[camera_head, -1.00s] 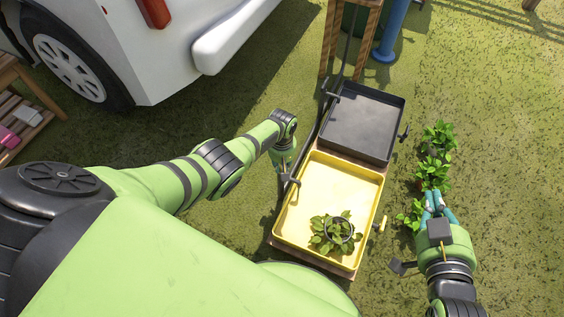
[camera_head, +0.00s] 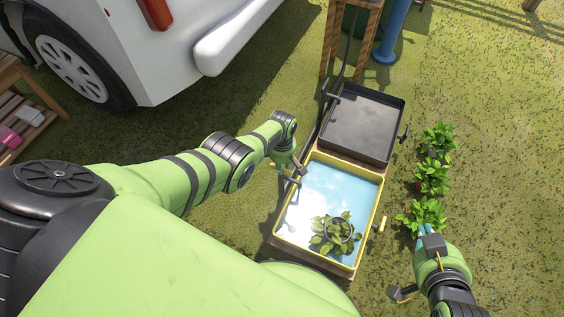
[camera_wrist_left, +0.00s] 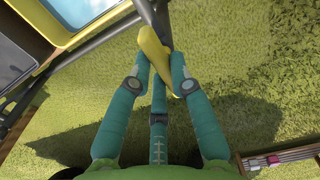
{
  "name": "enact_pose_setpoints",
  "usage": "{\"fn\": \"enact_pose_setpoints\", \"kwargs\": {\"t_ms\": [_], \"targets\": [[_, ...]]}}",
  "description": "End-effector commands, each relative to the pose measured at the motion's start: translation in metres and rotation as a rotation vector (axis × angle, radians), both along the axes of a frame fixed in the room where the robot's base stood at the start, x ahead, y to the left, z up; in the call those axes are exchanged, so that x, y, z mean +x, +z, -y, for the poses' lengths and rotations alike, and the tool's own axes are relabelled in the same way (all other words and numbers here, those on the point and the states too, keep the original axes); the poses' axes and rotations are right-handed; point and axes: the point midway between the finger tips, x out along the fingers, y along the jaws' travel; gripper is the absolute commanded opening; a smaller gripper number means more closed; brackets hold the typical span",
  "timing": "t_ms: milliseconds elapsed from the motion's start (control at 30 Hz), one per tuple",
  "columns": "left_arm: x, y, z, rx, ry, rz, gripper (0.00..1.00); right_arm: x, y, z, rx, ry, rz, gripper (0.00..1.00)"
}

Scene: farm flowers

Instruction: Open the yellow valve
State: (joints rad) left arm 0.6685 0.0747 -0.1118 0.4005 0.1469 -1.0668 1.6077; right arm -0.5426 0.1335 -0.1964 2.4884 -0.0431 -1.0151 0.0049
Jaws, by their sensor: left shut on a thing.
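The yellow valve handle (camera_wrist_left: 152,52) sits between the fingertips of my left gripper (camera_wrist_left: 158,82) in the left wrist view, on a dark pipe. The left gripper is shut on it. In the head view my left gripper (camera_head: 285,163) is at the left edge of the yellow tray (camera_head: 330,262), mostly hidden by my own wrist. The tray holds blue water (camera_head: 330,190) and a potted plant (camera_head: 333,232). My right gripper (camera_head: 422,232) is at the lower right, beside the nearest green plant; its fingers are mostly hidden.
A black tray (camera_head: 357,125) stands behind the yellow one. A yellow handle (camera_head: 382,224) is on the yellow tray's right side. Several green plants (camera_head: 433,177) stand in a row to the right. A white vehicle (camera_head: 165,45) is at the back left. Grass between is open.

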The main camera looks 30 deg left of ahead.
Motion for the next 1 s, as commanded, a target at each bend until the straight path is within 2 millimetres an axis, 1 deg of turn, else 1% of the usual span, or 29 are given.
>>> {"fn": "enact_pose_setpoints", "kwargs": {"t_ms": [367,400,433,467,833,1000], "targets": [[-0.0012,-0.0006,-0.0022,0.003,0.01,-0.002,0.0,-0.0003,-0.0007,0.0005,0.0,-0.002,-0.003,0.0],[-0.0011,-0.0006,-0.0022,0.003,0.01,-0.002,0.25,-0.0003,-0.0007,0.0005,0.0,-0.002,-0.003,0.0],[-0.0011,-0.0006,-0.0023,0.003,0.01,-0.002,0.37,-0.0003,-0.0007,0.0005,0.0,-0.002,-0.003,0.0],[-0.0012,-0.0006,-0.0022,0.003,0.009,-0.002,0.45,-0.0004,-0.0008,0.0005,-0.001,-0.001,-0.003,0.0],[-0.0001,0.0003,-0.0008,0.001,0.007,0.0,0.45,0.0001,0.0008,-0.0008,0.002,0.0,0.002,0.0],[0.0011,0.0055,-0.0005,0.0,0.006,0.001,0.45,0.0,0.0005,-0.0004,0.001,0.001,0.001,0.0]]}}
